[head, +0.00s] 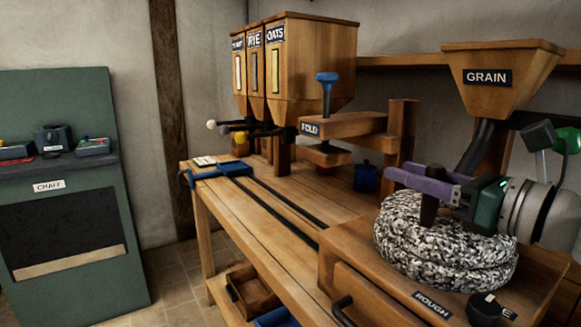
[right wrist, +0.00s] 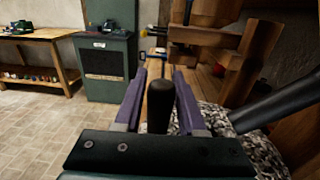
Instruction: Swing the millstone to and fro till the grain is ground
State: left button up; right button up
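The millstone (head: 440,243) is a thick, round, speckled black-and-white stone on a wooden stand at the right of the head view. Its dark upright handle (head: 428,211) stands on top and also shows in the right wrist view (right wrist: 160,107). My right gripper (head: 428,183) has purple fingers, one on each side of the handle. In the wrist view a narrow gap seems to show beside the handle, so the fingers look open around it. The grain hopper (head: 500,85) hangs above, with a dark chute leading down behind the stone. My left gripper is out of view.
A drawer under the stone has a black handle (head: 341,309); a ROUGH label (head: 432,305) and dark knob (head: 484,307) sit on the stand's front. A wooden bench (head: 285,215) with a FOLD press and labelled bins stands behind. A green CHAFF cabinet (head: 70,195) is at left.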

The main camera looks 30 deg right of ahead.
jog(key=o, duration=0.3)
jog(key=shift+s+d+b, duration=0.2)
jog(key=shift+s+b, duration=0.05)
jog(key=shift+s, duration=1.4)
jog(key=shift+s+d+b, duration=0.2)
jog(key=shift+s+d, duration=0.05)
jog(key=shift+s, duration=1.4)
jog(key=shift+s+d+b, duration=0.2)
jog(key=shift+s+b, duration=0.05)
jog(key=shift+s, duration=1.4)
jog(key=shift+c, duration=0.3)
